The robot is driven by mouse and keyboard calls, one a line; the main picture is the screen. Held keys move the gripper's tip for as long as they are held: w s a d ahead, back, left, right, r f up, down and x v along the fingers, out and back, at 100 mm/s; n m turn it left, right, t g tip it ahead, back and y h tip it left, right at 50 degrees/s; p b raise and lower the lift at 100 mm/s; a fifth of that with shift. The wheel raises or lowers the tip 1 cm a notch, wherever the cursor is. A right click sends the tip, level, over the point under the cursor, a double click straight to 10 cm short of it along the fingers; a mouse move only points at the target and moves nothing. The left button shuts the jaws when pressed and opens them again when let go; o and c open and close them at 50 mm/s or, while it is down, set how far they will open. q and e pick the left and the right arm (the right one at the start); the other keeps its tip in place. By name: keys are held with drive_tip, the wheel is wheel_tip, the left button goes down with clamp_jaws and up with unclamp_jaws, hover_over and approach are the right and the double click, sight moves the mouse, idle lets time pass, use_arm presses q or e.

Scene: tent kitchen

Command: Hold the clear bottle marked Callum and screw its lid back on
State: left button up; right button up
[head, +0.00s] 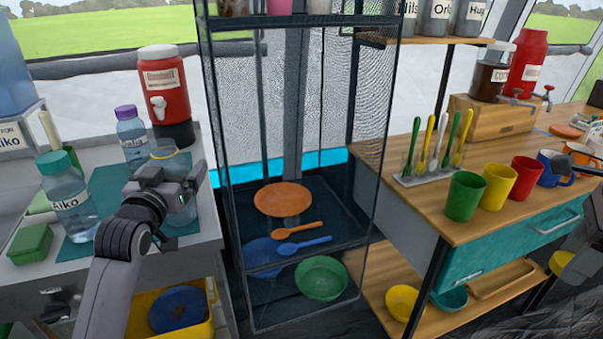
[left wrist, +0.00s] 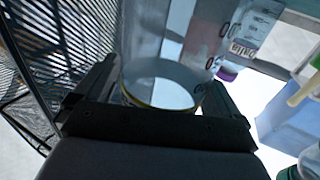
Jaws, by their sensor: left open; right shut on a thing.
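The clear bottle (head: 180,162) stands lidless on the left counter, with a thin yellow ring at its neck. Its name is not readable, as my gripper covers part of it. My left gripper (head: 183,192) is open at this bottle in the head view. In the left wrist view the bottle's open round mouth (left wrist: 165,82) shows between the two fingers (left wrist: 158,92); contact cannot be told. My right gripper (head: 578,246) is partly cut off at the right edge, shut on a round yellow thing that looks like the lid (head: 561,263).
A teal-lidded bottle marked Aiko (head: 70,205) and a purple-lidded bottle (head: 131,135) stand close by on the left counter, with a red dispenser (head: 163,85) behind. A tall black rack (head: 235,220) stands between the counters. Coloured mugs (head: 497,186) line the right counter.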

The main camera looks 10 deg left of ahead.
use_arm(q)
drive_tip(key=c, duration=1)
drive_tip(key=shift+c, duration=0.2)
use_arm(e)
wheel_tip(320, 180, up, 4)
drive_tip(key=p, duration=0.3)
drive_tip(key=shift+f+p, duration=0.2)
drive_tip(key=shift+p, duration=0.1)
use_arm(q)
wheel_tip(320, 180, up, 20)
